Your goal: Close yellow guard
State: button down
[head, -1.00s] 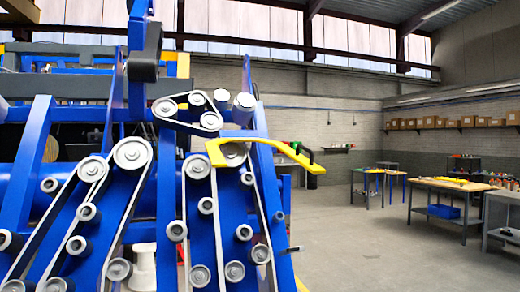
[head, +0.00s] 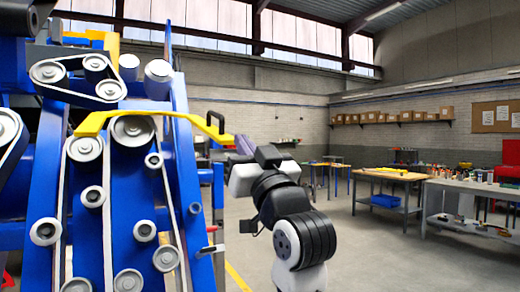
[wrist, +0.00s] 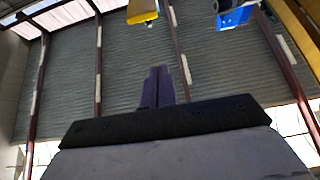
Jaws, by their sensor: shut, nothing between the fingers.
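The yellow guard (head: 185,116) is a bent bar with a black handle (head: 215,122) near its right end. It stretches across the top of the blue machine in the head view and sticks out past its right side. A yellow part, likely the guard's end (wrist: 142,8), shows at the top of the wrist view. My gripper (head: 240,145) is just right of the guard's outer end in the head view; whether they touch I cannot tell. In the wrist view my gripper (wrist: 158,88) has its two fingers together, with nothing held.
The blue chassis (head: 125,200) with rollers and belts fills the left. A blue piece (wrist: 235,15) shows at the top right of the wrist view. A workbench (head: 395,177) and shelves stand far right. The floor between is clear.

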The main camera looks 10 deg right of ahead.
jog(key=w+r+p, duration=0.5)
jog(key=w+r, duration=0.1)
jog(key=w, duration=0.2)
jog(key=shift+w+a+f+p, duration=0.2)
jog(key=shift+f, duration=0.55)
jog(key=shift+w+a+f+p, duration=0.15)
jog(key=shift+f+p, duration=0.05)
jog(key=shift+f, duration=0.55)
jog(key=shift+w+a+f+p, duration=0.2)
jog(key=shift+f, duration=0.55)
jog(key=shift+f, duration=0.1)
